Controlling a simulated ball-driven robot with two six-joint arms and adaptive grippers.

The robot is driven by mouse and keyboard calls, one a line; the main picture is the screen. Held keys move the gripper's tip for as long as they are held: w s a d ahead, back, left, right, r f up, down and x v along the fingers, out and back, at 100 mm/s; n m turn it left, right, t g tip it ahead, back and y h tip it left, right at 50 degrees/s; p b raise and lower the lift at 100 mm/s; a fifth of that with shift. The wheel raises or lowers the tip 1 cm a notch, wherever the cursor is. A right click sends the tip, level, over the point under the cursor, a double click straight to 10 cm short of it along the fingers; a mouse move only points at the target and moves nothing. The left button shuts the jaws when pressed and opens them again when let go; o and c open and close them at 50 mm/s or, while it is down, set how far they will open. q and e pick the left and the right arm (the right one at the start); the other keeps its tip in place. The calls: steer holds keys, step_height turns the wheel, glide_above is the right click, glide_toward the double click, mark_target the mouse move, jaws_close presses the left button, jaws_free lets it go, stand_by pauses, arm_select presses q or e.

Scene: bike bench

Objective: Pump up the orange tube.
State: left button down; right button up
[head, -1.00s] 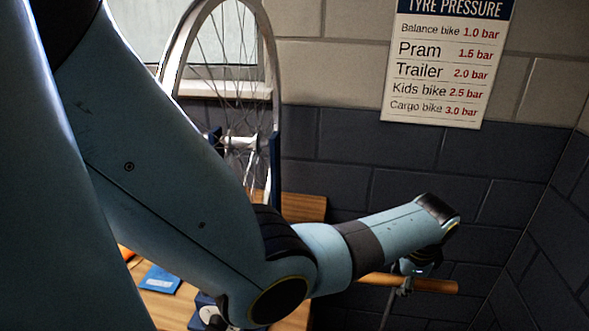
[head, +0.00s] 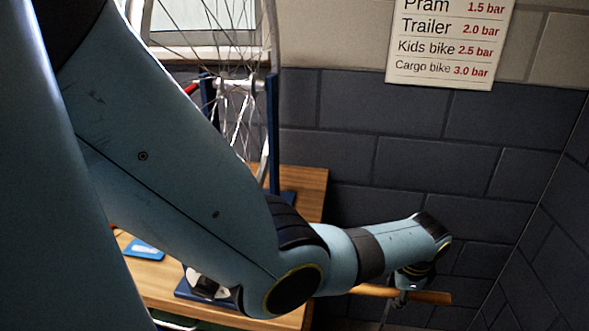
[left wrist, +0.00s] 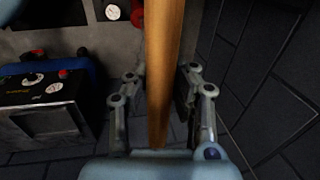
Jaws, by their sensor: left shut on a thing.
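My left gripper (head: 405,285) is at the lower right of the head view, shut on a wooden bar handle (head: 432,297). In the left wrist view the handle (left wrist: 165,50) runs upright between the two fingers of the gripper (left wrist: 162,88). A thin rod below the handle is mostly hidden in the dark. A white round dial (left wrist: 113,12) shows at the top of the wrist view. A sliver of orange (head: 113,229) shows at the bench's left, mostly hidden by my left arm; I cannot tell whether it is the orange tube. My right gripper is not in view.
The wooden bench (head: 300,182) carries a spoked wheel (head: 238,82) in a blue stand (head: 272,130) and a blue card (head: 145,250). A pressure sign (head: 450,45) hangs on the wall. A dark box with red knobs (left wrist: 38,92) stands left in the wrist view. Walls are close at the right.

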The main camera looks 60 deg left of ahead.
arm_select(q)
steer(key=f+b, duration=0.3)
steer(key=f, duration=0.1)
steer(key=f+b, duration=0.3)
steer(key=f, duration=0.2)
steer(key=f+b, duration=0.4)
steer(key=f, duration=0.1)
steer(key=shift+s+d, duration=0.2)
steer(key=shift+s, duration=0.15)
steer(key=shift+r, duration=0.3)
steer(key=c, duration=1.1)
jaws_free()
steer(key=shift+r, duration=0.15)
steer(key=shift+w+a, duration=0.1)
steer(key=shift+w, duration=0.05)
